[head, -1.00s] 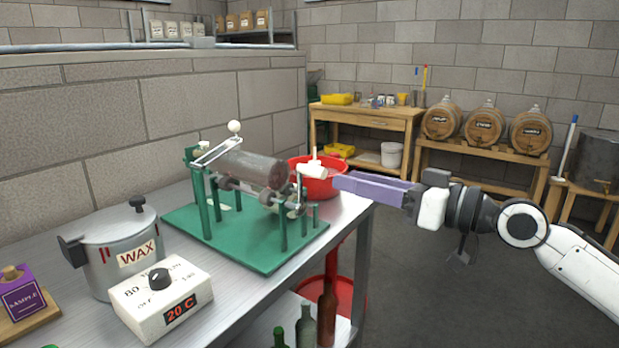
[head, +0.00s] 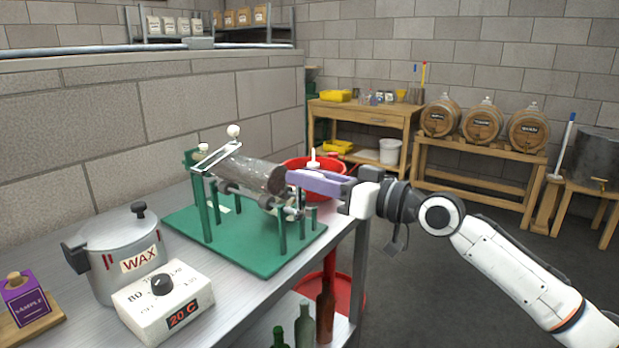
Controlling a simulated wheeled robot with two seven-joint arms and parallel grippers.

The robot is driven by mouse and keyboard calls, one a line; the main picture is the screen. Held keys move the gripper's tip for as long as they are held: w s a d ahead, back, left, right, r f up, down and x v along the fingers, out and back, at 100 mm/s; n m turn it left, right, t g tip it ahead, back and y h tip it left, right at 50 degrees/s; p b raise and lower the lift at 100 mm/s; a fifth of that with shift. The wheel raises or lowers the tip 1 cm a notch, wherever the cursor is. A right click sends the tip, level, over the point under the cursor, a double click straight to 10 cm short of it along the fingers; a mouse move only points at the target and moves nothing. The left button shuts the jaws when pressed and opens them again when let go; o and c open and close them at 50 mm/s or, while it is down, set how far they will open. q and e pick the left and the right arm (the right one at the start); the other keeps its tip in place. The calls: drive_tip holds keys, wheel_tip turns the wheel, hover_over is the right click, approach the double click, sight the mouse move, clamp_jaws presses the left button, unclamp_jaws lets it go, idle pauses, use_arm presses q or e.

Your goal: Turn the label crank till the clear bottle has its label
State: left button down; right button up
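The clear bottle (head: 255,173) lies on its side on rollers in the green label machine (head: 265,255), its base end toward the right. I see no label on its visible side. A pale bar with a white ball (head: 233,131) crosses over its left end. The crank (head: 297,211) is at the machine's right end; its white handle is hidden by my fingers. My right gripper (head: 292,178) has its purple fingers at the handle's place, beside the bottle's right end. Whether they are parted or shut on the handle cannot be seen. My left gripper is out of view.
A wax pot (head: 112,260) and a white temperature box (head: 163,300) stand left of the machine. A red basin (head: 325,163) is just behind my fingers. Dark bottles (head: 325,312) stand on a shelf below the bench's right edge. The floor to the right is clear.

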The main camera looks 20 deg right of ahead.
clamp_jaws()
drive_tip(key=shift+w+d, duration=0.1)
